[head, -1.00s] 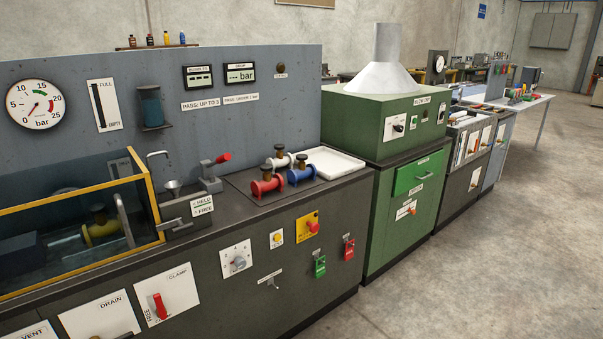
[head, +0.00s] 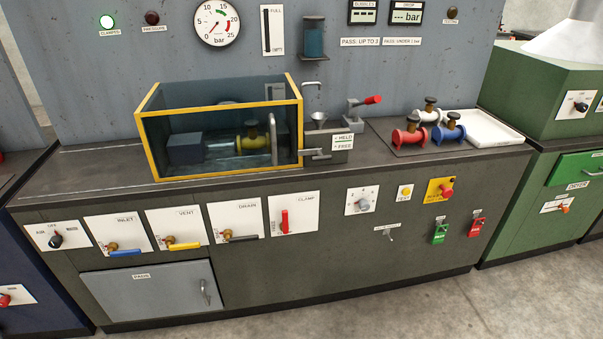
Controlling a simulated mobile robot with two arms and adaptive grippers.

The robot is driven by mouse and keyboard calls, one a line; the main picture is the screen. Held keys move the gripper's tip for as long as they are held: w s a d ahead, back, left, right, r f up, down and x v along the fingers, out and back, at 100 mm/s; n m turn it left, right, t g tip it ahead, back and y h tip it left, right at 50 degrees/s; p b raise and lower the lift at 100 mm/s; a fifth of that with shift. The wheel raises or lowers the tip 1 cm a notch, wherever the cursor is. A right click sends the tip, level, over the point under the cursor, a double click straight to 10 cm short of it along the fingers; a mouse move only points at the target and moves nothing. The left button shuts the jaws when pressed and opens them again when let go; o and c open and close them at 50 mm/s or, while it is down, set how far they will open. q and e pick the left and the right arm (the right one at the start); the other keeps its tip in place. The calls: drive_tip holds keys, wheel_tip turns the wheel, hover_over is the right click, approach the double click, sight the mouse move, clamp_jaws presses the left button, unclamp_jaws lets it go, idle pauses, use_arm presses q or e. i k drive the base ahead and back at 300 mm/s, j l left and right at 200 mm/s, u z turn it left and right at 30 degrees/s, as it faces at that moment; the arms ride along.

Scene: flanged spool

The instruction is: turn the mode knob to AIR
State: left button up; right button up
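The mode knob (head: 56,240) is a small black knob on a white plate at the far left of the grey bench's front panel in the head view. Its plate has a mark at left that looks like AIR, OFF at the top and a word at right that looks like WATER. The knob's exact pointing is too small to tell. Neither of my grippers is in view.
Right of the knob are the inlet (head: 125,252), vent (head: 184,245) and drain (head: 240,238) valve handles and a red clamp lever (head: 285,222). A grey cabinet door (head: 150,292) is below. A yellow-framed glass tank (head: 297,130) stands on the bench. Floor (head: 400,310) in front is clear.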

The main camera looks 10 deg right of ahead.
sight(55, 242)
drive_tip(key=u, duration=1.25)
